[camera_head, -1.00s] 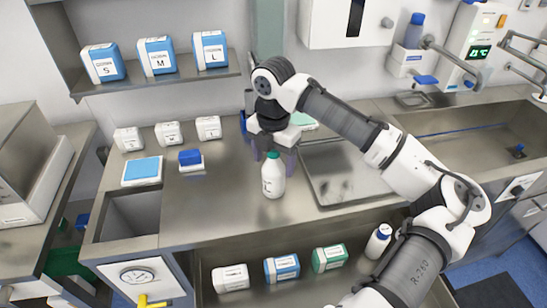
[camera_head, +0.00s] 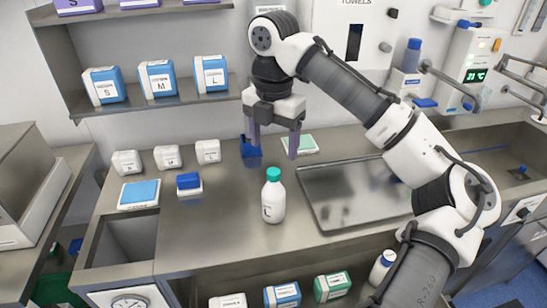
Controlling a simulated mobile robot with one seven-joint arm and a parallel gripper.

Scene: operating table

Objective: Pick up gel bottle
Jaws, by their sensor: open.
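A white bottle with a green cap (camera_head: 273,200) stands upright on the steel counter, left of the metal tray; its label shows a letter L. I take it for the gel bottle, though its label is too small to read fully. My gripper (camera_head: 272,146) points down with its two fingers spread apart and nothing between them. It hangs above and behind the bottle, apart from it. A second white bottle with a blue cap (camera_head: 382,266) stands on the lower shelf, partly hidden by my arm.
A shallow metal tray (camera_head: 345,213) lies right of the bottle. A blue item (camera_head: 250,147) and a green-topped box (camera_head: 303,144) sit behind it. Small white boxes (camera_head: 167,157) and a blue-capped box (camera_head: 188,183) stand to the left. The counter in front of the bottle is clear.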

